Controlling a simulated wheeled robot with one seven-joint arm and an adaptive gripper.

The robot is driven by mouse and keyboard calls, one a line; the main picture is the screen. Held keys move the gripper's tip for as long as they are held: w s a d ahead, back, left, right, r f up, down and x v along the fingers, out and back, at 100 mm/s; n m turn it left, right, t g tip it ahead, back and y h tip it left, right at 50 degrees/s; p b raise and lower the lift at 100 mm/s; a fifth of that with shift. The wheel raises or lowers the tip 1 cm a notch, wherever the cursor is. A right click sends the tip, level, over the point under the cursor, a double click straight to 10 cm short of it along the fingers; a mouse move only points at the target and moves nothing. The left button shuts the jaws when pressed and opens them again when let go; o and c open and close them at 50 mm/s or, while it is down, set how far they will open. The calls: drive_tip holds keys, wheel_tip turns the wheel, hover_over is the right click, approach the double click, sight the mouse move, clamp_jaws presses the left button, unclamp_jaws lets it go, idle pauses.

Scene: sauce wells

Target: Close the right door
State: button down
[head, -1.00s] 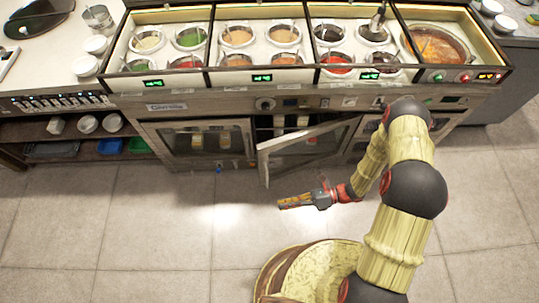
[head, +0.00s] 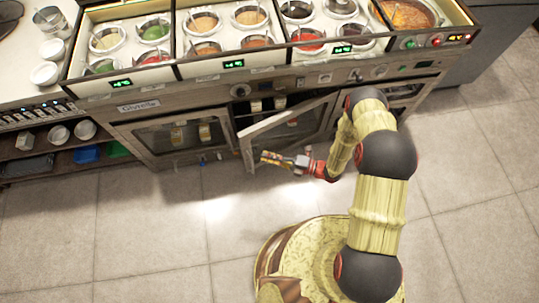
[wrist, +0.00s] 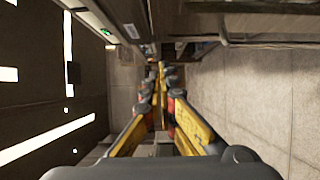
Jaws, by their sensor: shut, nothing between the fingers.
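The right door (head: 244,146) of the counter's lower cabinet is a framed glass door standing partly open. Its left, free edge sticks out toward me and its right side is at the cabinet. Jars show in the gap behind it. The left glass door (head: 180,137) is shut. My gripper (head: 264,156) is shut and empty, pointing left, close to the lower free corner of the right door. I cannot tell whether it touches. In the wrist view my gripper (wrist: 161,66) has its fingertips together, with the cabinet front above and beyond them.
Sauce wells (head: 200,49) line the counter top above the doors. An open shelf with bowls (head: 85,130) is at left. The tiled floor (head: 150,225) in front is clear.

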drive_tip(key=w+a+b, duration=0.3)
drive_tip(key=w+a, duration=0.2)
drive_tip(key=a, duration=0.3)
drive_tip(key=shift+a, duration=0.4)
